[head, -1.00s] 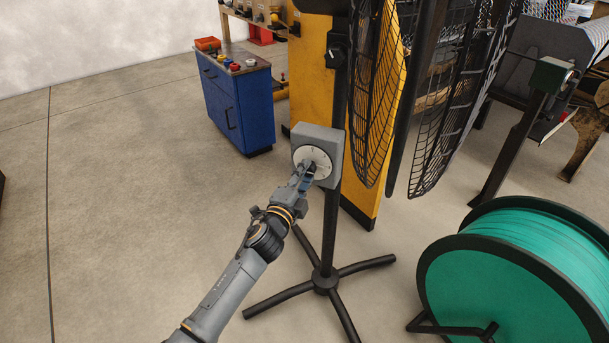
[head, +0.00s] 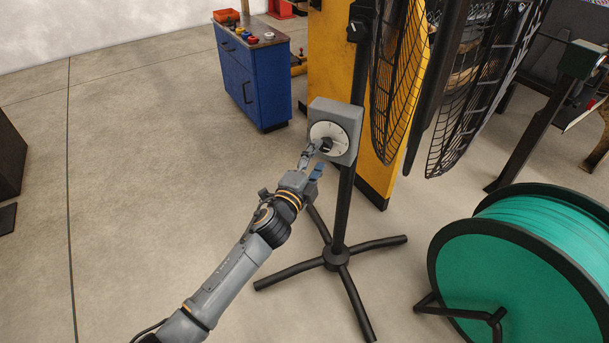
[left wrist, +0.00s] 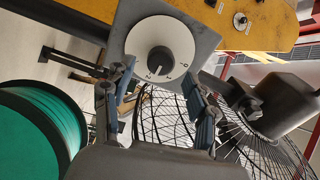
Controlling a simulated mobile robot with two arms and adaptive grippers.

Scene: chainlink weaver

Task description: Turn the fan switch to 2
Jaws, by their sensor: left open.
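The fan switch is a grey box (head: 347,112) on the fan's black pole, with a round white dial (head: 318,131) and a dark knob (head: 325,146) at its centre. In the left wrist view, the knob (left wrist: 160,60) sits on the white dial (left wrist: 145,37), with small marks around it too small to read surely. My left gripper (head: 311,164) is open and empty, its fingers just in front of and below the dial, apart from the knob. In the left wrist view, its two fingers (left wrist: 160,80) stand spread on either side below the knob. My right gripper is not in view.
The black fan cage (head: 400,85) is right of the pole, whose legs (head: 337,257) spread on the floor. A green spool (head: 480,275) stands at the right. A blue cabinet (head: 250,85) and yellow panel (head: 330,60) are behind.

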